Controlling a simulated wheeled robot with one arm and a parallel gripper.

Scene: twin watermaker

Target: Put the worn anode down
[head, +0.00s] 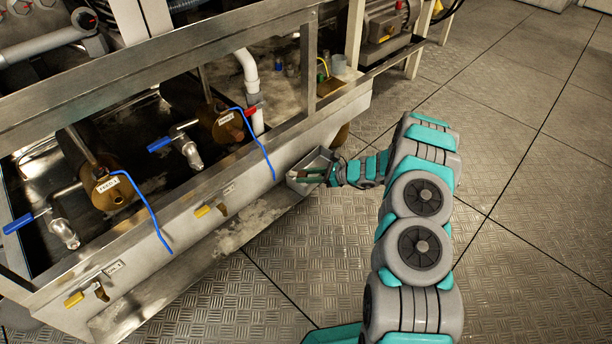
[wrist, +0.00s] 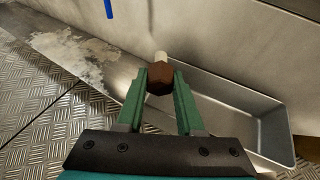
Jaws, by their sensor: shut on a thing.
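The worn anode (wrist: 160,78) is a brown hexagonal head with a short pale stub pointing away from me. My gripper (wrist: 160,84) is shut on the head, with one green finger on each side.
The steel skid (head: 190,212) with its ledge stands along the left. Valves with yellow handles (head: 203,211) stick out from its wall. Blue cables (head: 150,215) hang over the rail. The chequered floor (head: 480,240) to the right is clear.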

